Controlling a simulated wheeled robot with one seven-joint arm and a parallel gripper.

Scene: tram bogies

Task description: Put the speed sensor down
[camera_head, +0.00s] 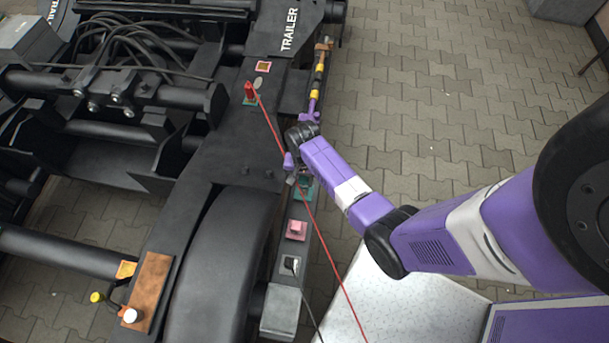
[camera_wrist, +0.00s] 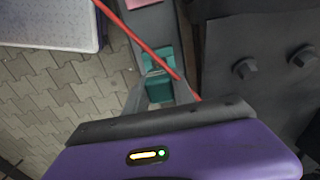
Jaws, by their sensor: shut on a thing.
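My gripper (camera_head: 300,178) is low over the black side beam of the bogie. Its fingers also show in the wrist view (camera_wrist: 160,78), closed on a small teal block between them, which I take to be the speed sensor (camera_wrist: 159,90). A teal patch (camera_head: 303,194) shows just below the fingers in the head view. Whether the sensor touches this patch or hangs just above it, I cannot tell. My wrist hides much of the sensor in the head view.
A red cable (camera_head: 330,258) runs from a red connector (camera_head: 250,91) across the beam, passing close by my fingers. A pink block (camera_head: 297,227) and a grey box (camera_head: 280,310) are nearer along the beam. Dark bolts (camera_wrist: 245,68) stand beside my gripper. Paving (camera_head: 450,90) lies right.

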